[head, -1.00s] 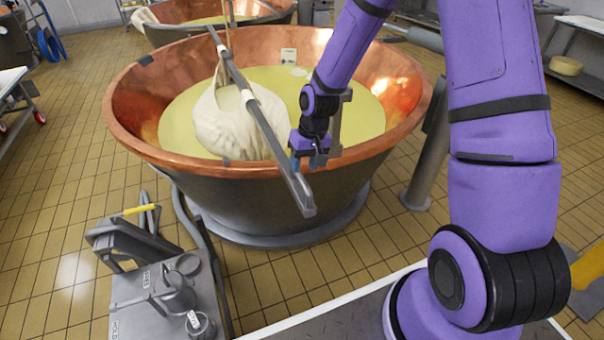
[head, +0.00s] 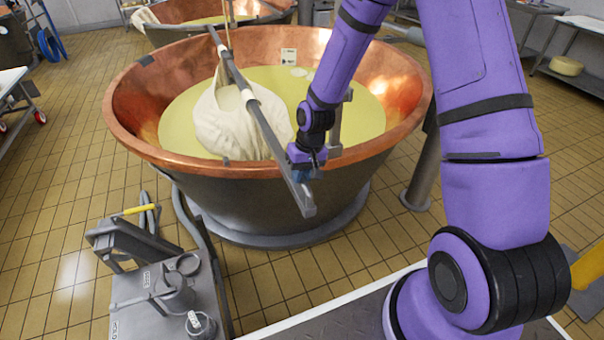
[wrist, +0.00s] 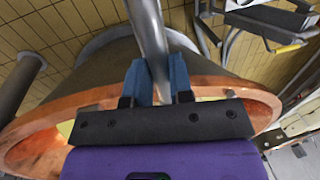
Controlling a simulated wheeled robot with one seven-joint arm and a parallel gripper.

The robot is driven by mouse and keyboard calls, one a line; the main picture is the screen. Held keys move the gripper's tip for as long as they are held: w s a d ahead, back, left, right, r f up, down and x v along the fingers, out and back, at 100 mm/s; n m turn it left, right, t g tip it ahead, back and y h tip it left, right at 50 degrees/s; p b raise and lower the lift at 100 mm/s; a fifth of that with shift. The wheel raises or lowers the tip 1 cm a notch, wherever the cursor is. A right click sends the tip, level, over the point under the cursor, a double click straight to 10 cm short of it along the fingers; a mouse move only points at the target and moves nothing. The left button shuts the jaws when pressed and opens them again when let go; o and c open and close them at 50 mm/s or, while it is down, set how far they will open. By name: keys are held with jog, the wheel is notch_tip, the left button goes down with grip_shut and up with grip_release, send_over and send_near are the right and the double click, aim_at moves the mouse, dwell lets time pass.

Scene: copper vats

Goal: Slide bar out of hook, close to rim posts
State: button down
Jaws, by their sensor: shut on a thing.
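The long grey bar (head: 265,123) crosses over the near copper vat (head: 145,150), its near end sticking out past the front rim. A white cloth bundle (head: 222,125) hangs from the bar in the yellow liquid. My gripper (head: 307,175) is at the bar near its front end. In the wrist view the blue fingers (wrist: 158,80) are shut on the bar (wrist: 147,30), one on each side. A grey upright post or hook (head: 336,125) stands at the vat's front right rim, beside my wrist. A small dark rim fitting (head: 227,162) shows at the front rim, left of the bar. The bar's contact with either is unclear.
A hoist line (head: 229,25) hangs over the bar's far end. A grey machine with a jug (head: 170,290) stands at the lower left. A second vat (head: 180,35) is behind. Tiled floor is open at the left.

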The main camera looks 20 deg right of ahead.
jog(key=d, duration=1.3)
jog(key=shift+d, duration=0.25)
jog(key=c, duration=1)
grip_release()
jog(key=shift+a, duration=0.1)
jog(key=shift+r, duration=0.15)
jog(key=r, duration=0.3)
jog(key=d+r, duration=0.1)
jog(key=r, duration=0.3)
jog(key=d+r, duration=0.1)
jog(key=r, duration=0.2)
jog(key=shift+r, duration=0.15)
jog(key=shift+r, duration=0.1)
